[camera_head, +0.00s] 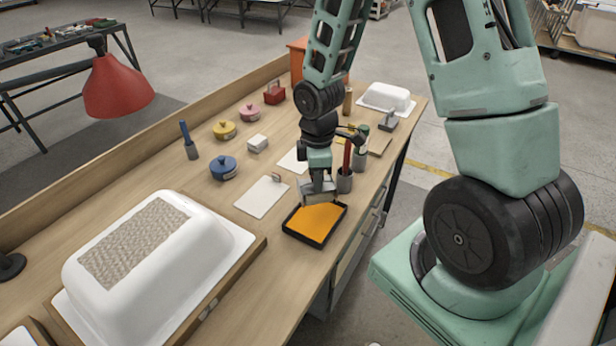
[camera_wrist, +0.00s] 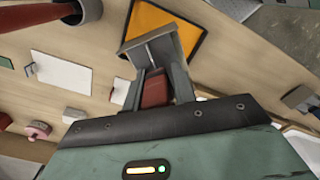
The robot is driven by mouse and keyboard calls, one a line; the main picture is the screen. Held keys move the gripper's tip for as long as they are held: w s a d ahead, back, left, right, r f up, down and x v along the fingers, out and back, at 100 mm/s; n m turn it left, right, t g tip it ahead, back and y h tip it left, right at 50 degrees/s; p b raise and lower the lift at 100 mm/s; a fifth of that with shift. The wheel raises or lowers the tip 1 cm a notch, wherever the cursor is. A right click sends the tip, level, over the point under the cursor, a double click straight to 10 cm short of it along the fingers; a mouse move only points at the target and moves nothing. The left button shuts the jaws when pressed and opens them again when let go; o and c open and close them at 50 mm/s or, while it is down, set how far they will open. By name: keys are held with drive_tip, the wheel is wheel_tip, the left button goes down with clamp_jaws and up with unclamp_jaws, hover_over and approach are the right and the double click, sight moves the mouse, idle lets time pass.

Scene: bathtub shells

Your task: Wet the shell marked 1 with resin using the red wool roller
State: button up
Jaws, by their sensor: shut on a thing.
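A large white shell (camera_head: 190,249) stands upside down at the near left, with a woven fibre patch (camera_head: 134,241) on its top. I cannot read a number on it. The grey head is over or in a black-rimmed tray (camera_head: 302,239) of orange resin. I cannot tell whether it touches the resin. The wrist view shows the orange resin (camera_wrist: 176,28) beyond the head.
A white sheet (camera_head: 262,197) lies left of the tray. A grey holder (camera_head: 344,181) with a red stick is close right of my gripper. A red lamp (camera_head: 117,86) overhangs the left. A smaller white shell (camera_head: 386,97) sits at the back.

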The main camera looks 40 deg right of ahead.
drive_tip(key=shift+f+b, duration=3.65)
drive_tip(key=shift+f, duration=0.75)
drive_tip(key=shift+r, duration=0.1)
wheel_tip(320, 180, up, 7)
drive_tip(key=p, duration=0.6)
drive_tip(key=shift+f+p, duration=0.2)
drive_tip(key=shift+p, duration=0.15)
drive_tip(key=shift+f, duration=0.1)
drive_tip(key=shift+a, duration=0.1)
